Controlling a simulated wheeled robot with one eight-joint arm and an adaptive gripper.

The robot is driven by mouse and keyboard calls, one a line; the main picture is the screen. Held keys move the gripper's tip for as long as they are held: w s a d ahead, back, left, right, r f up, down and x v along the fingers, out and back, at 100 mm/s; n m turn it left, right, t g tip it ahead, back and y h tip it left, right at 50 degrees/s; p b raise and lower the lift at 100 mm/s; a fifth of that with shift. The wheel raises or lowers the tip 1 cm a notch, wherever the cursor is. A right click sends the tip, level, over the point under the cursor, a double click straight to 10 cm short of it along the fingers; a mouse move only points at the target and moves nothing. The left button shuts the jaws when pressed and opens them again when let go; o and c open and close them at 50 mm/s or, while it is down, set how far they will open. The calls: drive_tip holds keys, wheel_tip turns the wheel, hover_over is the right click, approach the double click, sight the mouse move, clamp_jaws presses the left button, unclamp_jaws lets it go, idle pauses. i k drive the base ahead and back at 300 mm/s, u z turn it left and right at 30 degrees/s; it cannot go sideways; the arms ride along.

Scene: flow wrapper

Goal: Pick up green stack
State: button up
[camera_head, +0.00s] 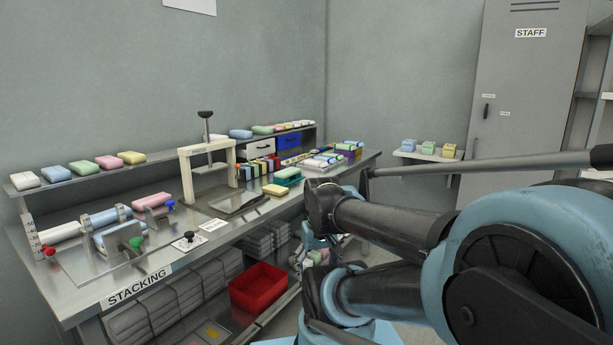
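A green stack (287,173) sits on the steel bench towards its right end, beside a pale yellow block (274,189). A green-topped block (428,147) also stands on the small wall shelf, between a blue one (409,145) and a yellow one (449,150). I cannot tell which of these green items is the one named. My arm fills the lower right, with its dark links reaching left to the bench's front edge. I cannot make out my gripper or its fingers.
The steel bench (75,290) carries a white press (208,165), clamps with colored knobs, and a metal tray (236,202). A back shelf (60,178) holds several pastel blocks. A red bin (257,288) stands below. A grey staff locker (522,90) is at the right.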

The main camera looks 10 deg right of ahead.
sight(286, 172)
drive_tip(key=k, duration=0.4)
drive_tip(key=z, duration=0.6)
drive_tip(key=i, duration=1.3)
drive_tip(key=u, duration=0.35)
